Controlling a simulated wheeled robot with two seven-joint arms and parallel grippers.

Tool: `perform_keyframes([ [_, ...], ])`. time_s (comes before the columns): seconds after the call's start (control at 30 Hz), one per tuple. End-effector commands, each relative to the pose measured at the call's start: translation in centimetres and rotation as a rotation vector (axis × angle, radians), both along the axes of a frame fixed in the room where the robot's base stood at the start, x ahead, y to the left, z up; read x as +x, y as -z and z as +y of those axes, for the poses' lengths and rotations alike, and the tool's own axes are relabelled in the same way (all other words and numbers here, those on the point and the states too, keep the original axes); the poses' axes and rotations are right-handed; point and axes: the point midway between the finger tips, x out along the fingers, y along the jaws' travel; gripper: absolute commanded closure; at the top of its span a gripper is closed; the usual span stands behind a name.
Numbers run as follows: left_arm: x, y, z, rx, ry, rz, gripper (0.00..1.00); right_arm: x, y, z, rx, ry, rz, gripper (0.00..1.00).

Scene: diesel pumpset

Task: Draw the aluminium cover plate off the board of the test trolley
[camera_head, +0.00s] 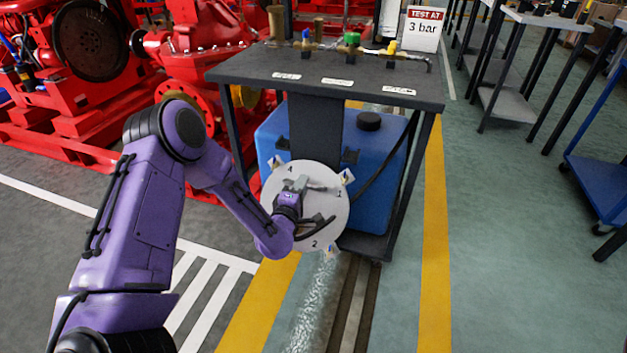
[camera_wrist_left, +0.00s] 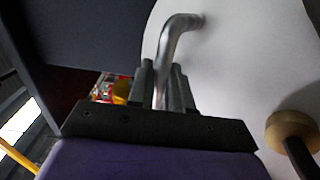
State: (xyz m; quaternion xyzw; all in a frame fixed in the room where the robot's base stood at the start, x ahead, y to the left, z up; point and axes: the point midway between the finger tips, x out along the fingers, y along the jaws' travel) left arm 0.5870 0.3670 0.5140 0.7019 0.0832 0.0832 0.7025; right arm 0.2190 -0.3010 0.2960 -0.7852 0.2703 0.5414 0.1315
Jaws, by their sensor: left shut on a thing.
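The round, pale aluminium cover plate (camera_head: 335,213) stands upright at the front of the test trolley (camera_head: 300,80), with the numbers 1, 2 and 4 readable near its rim. My left gripper (camera_head: 297,187) is in front of the plate, shut on its handle. In the left wrist view the fingers (camera_wrist_left: 163,88) close around the bent metal handle (camera_wrist_left: 179,38), with the plate (camera_wrist_left: 245,50) behind. A dark upright board (camera_head: 315,128) shows above the plate. I cannot tell whether the plate touches it. My right gripper is out of view.
A blue tank (camera_head: 378,170) stands under the trolley top behind the plate. A tan round knob (camera_wrist_left: 290,131) sits close to the plate at the right in the wrist view. Red engines (camera_head: 80,60) stand at the left. The floor on the right is clear up to the benches.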

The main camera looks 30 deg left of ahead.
Motion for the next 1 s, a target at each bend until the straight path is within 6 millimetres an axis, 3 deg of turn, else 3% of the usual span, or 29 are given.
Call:
perform_keyframes([
  [0.17,-0.1,-0.5,-0.2,-0.001,0.001,-0.009,1.0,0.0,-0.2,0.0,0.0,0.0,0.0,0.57],
  [1.0,-4.4,-0.4,-1.2,-0.002,0.001,-0.01,1.0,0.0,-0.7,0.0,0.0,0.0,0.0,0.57],
])
